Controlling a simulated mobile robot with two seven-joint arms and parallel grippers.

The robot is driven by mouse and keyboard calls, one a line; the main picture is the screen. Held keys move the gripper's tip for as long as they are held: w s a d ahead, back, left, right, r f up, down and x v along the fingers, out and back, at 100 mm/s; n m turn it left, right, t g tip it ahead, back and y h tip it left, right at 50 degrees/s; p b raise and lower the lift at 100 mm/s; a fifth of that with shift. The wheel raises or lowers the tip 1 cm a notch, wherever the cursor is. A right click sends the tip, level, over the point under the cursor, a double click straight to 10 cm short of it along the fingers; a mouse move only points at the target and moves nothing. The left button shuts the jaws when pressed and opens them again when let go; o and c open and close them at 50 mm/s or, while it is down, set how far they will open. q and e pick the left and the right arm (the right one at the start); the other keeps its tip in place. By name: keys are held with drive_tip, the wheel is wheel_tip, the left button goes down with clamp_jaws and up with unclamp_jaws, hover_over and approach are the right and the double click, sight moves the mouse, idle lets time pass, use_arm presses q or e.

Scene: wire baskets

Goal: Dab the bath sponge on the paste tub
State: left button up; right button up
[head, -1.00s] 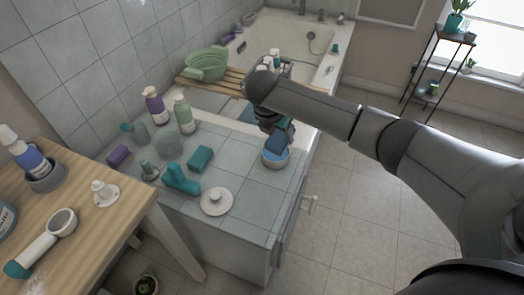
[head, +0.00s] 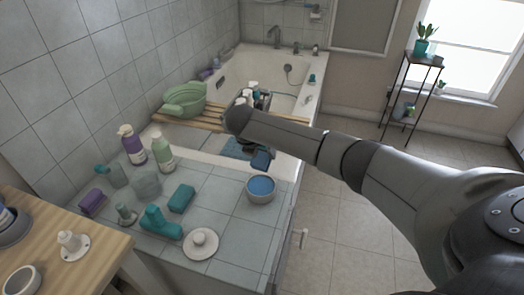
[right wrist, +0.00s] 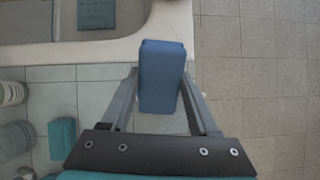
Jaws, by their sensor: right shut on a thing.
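The bath sponge, a blue block (head: 261,160), is held in my right gripper (head: 257,147), above and behind the paste tub in the head view. The paste tub (head: 261,198) is a round pale tub, open at the top, with blue paste inside. It stands on the tiled ledge, and the sponge is apart from it. In the right wrist view the sponge (right wrist: 160,95) sits between the two fingers of the right gripper (right wrist: 160,75), and the tub cannot be made out. My left gripper is out of view.
A white knobbed lid (head: 200,245), a teal block (head: 181,198), a teal boot-shaped item (head: 160,222) and a green pump bottle (head: 162,152) stand left of the tub. A bathtub (head: 305,110) with a wooden rack (head: 290,118) lies behind. A wooden table (head: 90,270) is front left.

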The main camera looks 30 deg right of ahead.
drive_tip(key=shift+r+p, duration=0.1)
drive_tip(key=shift+p, duration=0.25)
drive_tip(key=shift+f, duration=0.2)
wheel_tip(320, 180, down, 3)
drive_tip(key=shift+f+b, duration=0.15)
drive_tip(key=shift+b, duration=0.6)
wheel_tip(320, 180, down, 2)
drive_tip(key=shift+f+b, duration=0.1)
drive_tip(key=shift+b, duration=0.45)
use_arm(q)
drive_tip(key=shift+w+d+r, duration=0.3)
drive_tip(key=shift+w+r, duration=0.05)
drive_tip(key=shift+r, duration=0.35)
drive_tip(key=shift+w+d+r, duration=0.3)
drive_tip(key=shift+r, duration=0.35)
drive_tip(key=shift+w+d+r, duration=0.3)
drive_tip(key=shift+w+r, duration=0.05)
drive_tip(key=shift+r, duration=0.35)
use_arm(e)
drive_tip(key=shift+f, duration=0.65)
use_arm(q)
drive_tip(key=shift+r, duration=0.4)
